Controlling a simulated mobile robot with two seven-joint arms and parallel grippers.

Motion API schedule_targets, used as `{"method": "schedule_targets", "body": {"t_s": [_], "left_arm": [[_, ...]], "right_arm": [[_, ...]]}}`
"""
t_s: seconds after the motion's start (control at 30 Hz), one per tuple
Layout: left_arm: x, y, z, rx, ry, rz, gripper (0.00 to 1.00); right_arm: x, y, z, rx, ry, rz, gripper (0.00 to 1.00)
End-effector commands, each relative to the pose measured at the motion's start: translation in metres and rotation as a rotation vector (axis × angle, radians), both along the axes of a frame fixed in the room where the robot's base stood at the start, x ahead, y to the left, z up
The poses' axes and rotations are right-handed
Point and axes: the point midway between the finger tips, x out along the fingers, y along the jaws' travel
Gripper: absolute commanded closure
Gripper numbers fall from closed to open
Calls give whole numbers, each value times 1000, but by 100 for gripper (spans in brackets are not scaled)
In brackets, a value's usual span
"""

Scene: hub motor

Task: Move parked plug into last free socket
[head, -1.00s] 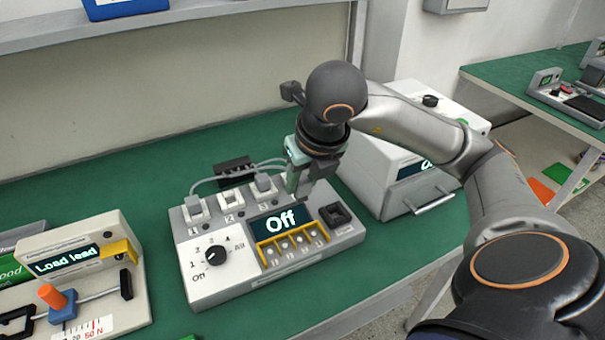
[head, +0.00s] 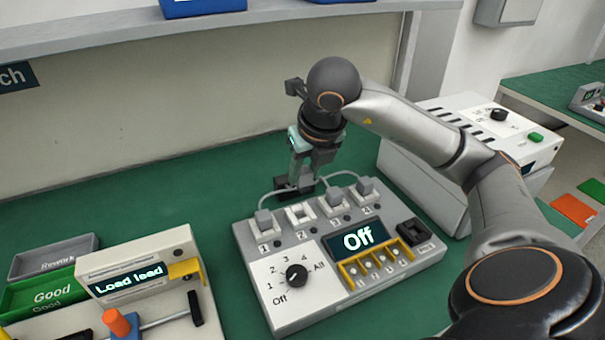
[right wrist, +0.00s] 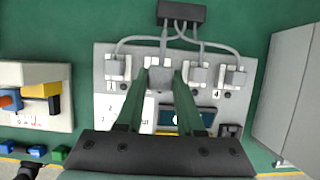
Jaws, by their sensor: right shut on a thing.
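The grey socket box (head: 308,312) stands on the green bench with numbered sockets along its back edge. Grey plugs with cables sit in socket 1 (head: 264,222), socket 3 (head: 334,200) and socket 4 (head: 365,188). Socket 2 (head: 300,213) shows as an empty white frame. My right gripper (head: 305,170) is shut on a grey plug (head: 306,184), held above and behind socket 2, apart from it. In the right wrist view this plug (right wrist: 155,79) shows between the fingers and hides socket 2. The dark parking holder (head: 413,233) at the box's right looks empty. My left gripper is out of view.
A black cable block (head: 282,187) lies behind the box, with cables running to the plugs. A load-lead tester (head: 140,274) and a green tray (head: 40,294) are at the left. A white cabinet (head: 480,125) stands at the right.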

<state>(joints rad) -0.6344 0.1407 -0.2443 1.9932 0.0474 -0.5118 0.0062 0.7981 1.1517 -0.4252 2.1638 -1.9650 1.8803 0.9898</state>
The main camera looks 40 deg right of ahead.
Motion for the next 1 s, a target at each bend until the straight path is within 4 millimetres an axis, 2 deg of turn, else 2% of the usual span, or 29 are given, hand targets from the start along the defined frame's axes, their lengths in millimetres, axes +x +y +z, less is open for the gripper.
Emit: {"method": "schedule_targets", "body": {"t_s": [0.33, 0.6, 0.73, 1.0], "left_arm": [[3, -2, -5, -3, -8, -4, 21], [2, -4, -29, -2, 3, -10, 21], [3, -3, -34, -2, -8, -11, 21], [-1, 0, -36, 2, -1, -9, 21]], "right_arm": [[1, -3, -10, -1, -1, -3, 100], [1, -3, -41, -2, 1, -3, 100], [1, -3, -54, -1, -1, -3, 100], [1, -3, -59, -2, -2, -3, 100]]}}
